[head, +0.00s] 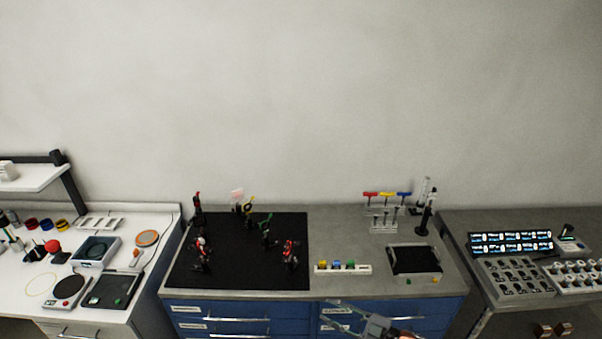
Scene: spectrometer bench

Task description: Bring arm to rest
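My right gripper (350,313) shows at the bottom edge of the head view, right of centre, in front of the blue drawers (240,320) of the middle bench. Its fingers point to the left and it appears apart from the bench objects. It is small and partly cut off, so I cannot tell whether its fingers are open or shut. I see nothing clearly held in it. My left gripper is not in view.
The middle bench (340,225) bears a black mat (225,265) with several optical mounts, a white strip of coloured pieces (343,269) and a black-lined tray (414,260). A white bench (150,215) stands left, a control panel (510,243) right.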

